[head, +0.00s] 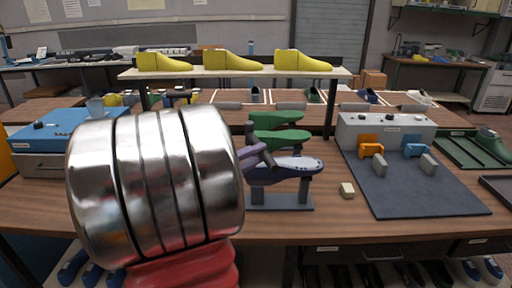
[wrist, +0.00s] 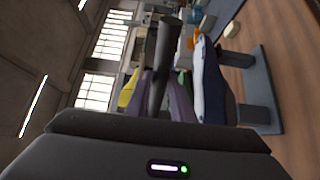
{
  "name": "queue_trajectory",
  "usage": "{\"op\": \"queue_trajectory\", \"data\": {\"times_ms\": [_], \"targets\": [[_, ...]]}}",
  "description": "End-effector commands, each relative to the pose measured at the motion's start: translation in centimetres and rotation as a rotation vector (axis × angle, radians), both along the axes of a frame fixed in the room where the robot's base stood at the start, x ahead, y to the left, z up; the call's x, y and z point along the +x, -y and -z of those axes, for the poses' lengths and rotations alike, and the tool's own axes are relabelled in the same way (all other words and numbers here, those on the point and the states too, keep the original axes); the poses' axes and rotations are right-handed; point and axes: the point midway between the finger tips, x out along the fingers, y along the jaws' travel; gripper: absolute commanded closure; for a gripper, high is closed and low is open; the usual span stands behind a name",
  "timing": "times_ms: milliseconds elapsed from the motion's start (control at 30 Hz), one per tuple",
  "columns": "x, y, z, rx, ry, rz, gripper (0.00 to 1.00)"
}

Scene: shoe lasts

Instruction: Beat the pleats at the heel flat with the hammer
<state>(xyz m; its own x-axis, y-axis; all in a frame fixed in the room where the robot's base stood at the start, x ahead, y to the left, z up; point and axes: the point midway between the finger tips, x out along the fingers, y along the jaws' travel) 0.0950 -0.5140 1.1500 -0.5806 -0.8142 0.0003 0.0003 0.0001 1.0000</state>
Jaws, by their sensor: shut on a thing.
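The shoe on its last (head: 292,165), dark purple-blue with a pale underside turned up, rests on a grey stand (head: 280,202) on the bench. It also shows in the wrist view (wrist: 211,85), close to the right of my gripper. My gripper (head: 249,153) is at the shoe's left end, partly hidden behind my own metal arm link; its purple-grey fingers show in the wrist view (wrist: 163,103). It is shut on the hammer (wrist: 163,60), whose dark grey bar rises between the fingers. The pleats cannot be made out, and I cannot tell whether the hammer touches the shoe.
A green last (head: 280,137) is just behind the shoe. A small pale block (head: 347,189) lies to the right. Further right is a dark mat (head: 420,190) with orange and blue clamps. Yellow lasts (head: 233,61) stand on a raised shelf. A blue box (head: 48,130) is at left.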

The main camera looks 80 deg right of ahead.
Motion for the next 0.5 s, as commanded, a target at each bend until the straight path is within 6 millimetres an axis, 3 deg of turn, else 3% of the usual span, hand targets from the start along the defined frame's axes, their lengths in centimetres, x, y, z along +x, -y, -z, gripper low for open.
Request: {"op": "queue_trajectory", "data": {"times_ms": [500], "targets": [[0.0,0.0,5.3,0.001,-0.001,0.001,1.0]]}}
